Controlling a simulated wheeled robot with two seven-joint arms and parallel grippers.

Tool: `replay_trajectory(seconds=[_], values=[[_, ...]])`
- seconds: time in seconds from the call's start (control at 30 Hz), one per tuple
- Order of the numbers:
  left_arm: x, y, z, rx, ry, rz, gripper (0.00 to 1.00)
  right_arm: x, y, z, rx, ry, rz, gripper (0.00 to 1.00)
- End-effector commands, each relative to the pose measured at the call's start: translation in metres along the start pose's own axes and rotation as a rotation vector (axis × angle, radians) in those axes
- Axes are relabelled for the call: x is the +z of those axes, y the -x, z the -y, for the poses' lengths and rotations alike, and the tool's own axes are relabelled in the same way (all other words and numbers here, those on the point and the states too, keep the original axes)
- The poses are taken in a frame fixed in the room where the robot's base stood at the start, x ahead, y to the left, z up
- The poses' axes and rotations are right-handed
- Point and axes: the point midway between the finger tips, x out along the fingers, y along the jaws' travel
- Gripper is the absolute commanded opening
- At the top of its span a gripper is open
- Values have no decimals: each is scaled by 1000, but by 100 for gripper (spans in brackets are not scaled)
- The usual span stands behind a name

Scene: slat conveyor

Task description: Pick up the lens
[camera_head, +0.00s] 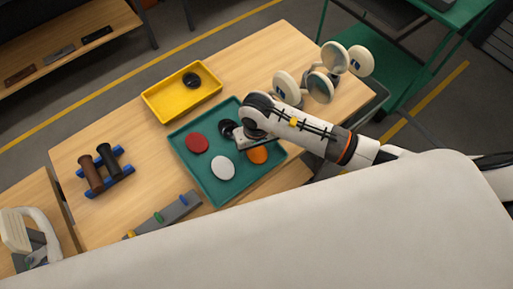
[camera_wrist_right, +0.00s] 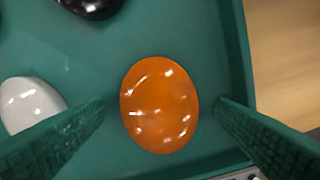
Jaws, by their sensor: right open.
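Several glossy oval lenses lie in a teal tray (camera_head: 207,181): a red one (camera_head: 197,143), a white one (camera_head: 223,167), an orange one (camera_head: 257,155) and a black one (camera_head: 227,127). My right gripper (camera_head: 245,141) is over the tray's right part and partly covers the black and orange lenses. In the right wrist view, the open fingers of my right gripper (camera_wrist_right: 160,122) stand on either side of the orange lens (camera_wrist_right: 160,105), with gaps on both sides. The white lens (camera_wrist_right: 28,103) and black lens (camera_wrist_right: 92,6) are partly cut off there. My left gripper is not in view.
A yellow tray (camera_head: 157,107) with a black round piece (camera_head: 191,79) stands behind the teal tray. White discs on a stand (camera_head: 320,87) are at the back right. Blue racks with dark cylinders (camera_head: 105,156) are at the left, a grey strip (camera_head: 171,213) in front.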

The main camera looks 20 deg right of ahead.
Motion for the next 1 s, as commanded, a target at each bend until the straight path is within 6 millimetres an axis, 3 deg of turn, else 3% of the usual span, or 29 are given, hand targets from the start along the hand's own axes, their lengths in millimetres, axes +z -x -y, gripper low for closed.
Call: replay_trajectory(seconds=[0.17,0.47,0.77,1.0], values=[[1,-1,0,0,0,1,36,0,-1,0,0,0,1,79],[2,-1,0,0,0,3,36,0,0,0,0,-1,0,32],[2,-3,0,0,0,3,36,1,4,0,0,-1,3,31],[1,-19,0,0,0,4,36,3,43,0,0,2,9,31]])
